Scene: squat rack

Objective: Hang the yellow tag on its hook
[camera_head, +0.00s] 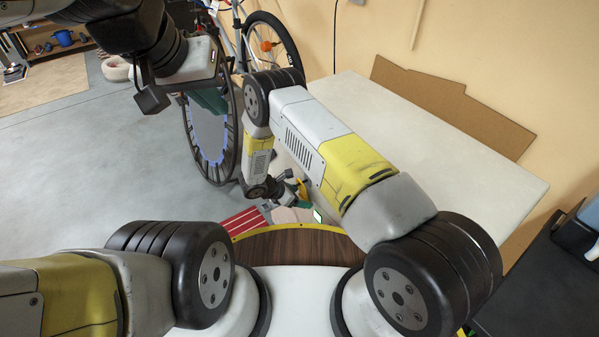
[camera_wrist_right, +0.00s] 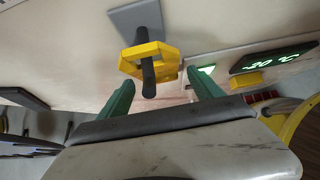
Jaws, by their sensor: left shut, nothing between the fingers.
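The yellow tag (camera_wrist_right: 132,66) is an angular ring in the right wrist view. The black end of a peg (camera_wrist_right: 148,78) shows through or in front of its opening; the peg comes from a grey plate (camera_wrist_right: 133,20) on the pale panel. The tag appears to hang around the peg. My right gripper (camera_wrist_right: 162,82) has its green fingers spread, just short of the tag and apart from it. In the head view the yellow tag (camera_head: 303,187) is small beside my right gripper (camera_head: 305,203). My left gripper (camera_head: 208,100) is shut and empty, partly hidden by its wrist.
A display with green digits (camera_wrist_right: 275,59) and a small yellow block (camera_wrist_right: 247,80) are right of the tag. A pale tabletop (camera_head: 440,150) lies behind my right arm. A bicycle (camera_head: 270,45) stands at the back. Open floor (camera_head: 80,150) is at left.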

